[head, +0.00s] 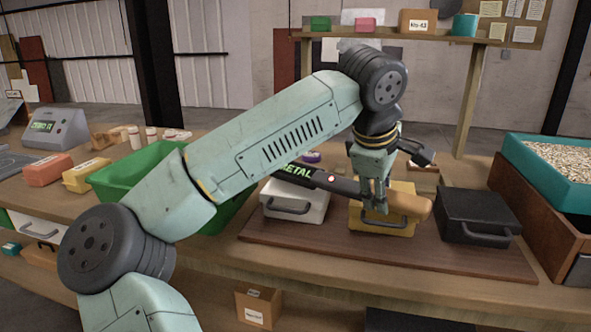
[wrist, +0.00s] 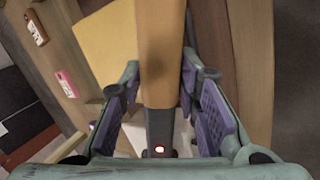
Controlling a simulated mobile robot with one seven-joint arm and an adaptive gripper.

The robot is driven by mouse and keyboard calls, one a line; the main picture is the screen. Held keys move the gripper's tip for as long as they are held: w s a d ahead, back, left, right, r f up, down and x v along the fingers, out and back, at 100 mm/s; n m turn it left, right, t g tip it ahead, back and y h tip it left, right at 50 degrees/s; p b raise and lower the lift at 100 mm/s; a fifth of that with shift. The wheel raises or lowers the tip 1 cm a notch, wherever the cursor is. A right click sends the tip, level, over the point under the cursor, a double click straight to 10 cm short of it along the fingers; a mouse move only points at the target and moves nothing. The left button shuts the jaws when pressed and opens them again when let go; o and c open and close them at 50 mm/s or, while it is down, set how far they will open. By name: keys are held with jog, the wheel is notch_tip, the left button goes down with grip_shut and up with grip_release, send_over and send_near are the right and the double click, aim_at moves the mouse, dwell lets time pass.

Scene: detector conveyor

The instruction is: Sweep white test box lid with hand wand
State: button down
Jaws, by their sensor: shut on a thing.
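My gripper (head: 378,188) is shut on the hand wand, which has a tan handle (head: 405,205) and a dark body marked "METAL" (head: 318,178). The wand lies sideways in the grip, its dark end reaching left over the white test box (head: 290,212). In the wrist view the tan handle (wrist: 162,60) runs between the fingers, with a red light on the dark part (wrist: 160,138). The white box has a grey front handle; the wand and my arm hide part of its lid. I cannot tell whether the wand touches the lid.
All sit on a brown board (head: 300,240). A green bin (head: 135,175) stands left. A teal tray of pale pieces (head: 560,165) is far right.

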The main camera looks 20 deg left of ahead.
jog(key=shift+r, duration=0.1)
jog(key=shift+r+p, duration=2.45)
jog(key=shift+r, duration=0.5)
